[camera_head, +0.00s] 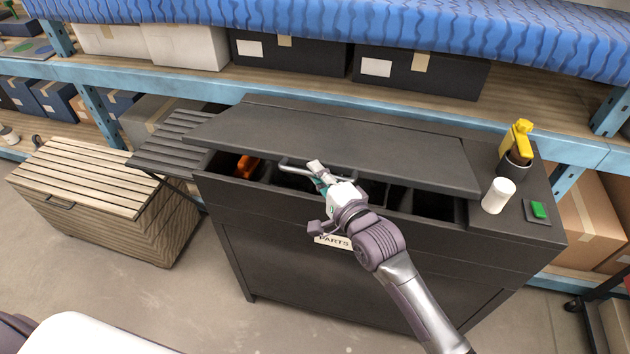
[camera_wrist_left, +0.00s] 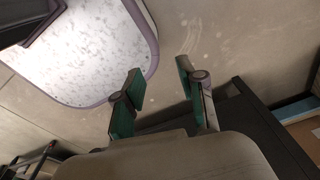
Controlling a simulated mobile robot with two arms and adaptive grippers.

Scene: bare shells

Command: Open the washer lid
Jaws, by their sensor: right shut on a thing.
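The washer is a dark cabinet (camera_head: 375,285) with a "PARTS" label (camera_head: 332,242) on its front. Its flat dark lid (camera_head: 350,146) is raised a little at the front edge, so a gap shows the compartments inside. An orange thing (camera_head: 246,166) lies in the left compartment. A light metal bar handle (camera_head: 287,166) runs along the lid's front edge. My right gripper (camera_head: 317,174) is shut on the handle, hiding part of it. My left gripper (camera_wrist_left: 158,75) shows in the left wrist view, with its green-padded fingers apart and nothing between them.
A slatted wooden chest (camera_head: 100,160) stands left. Shelves with boxes (camera_head: 420,72) run behind. Bare floor lies in front.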

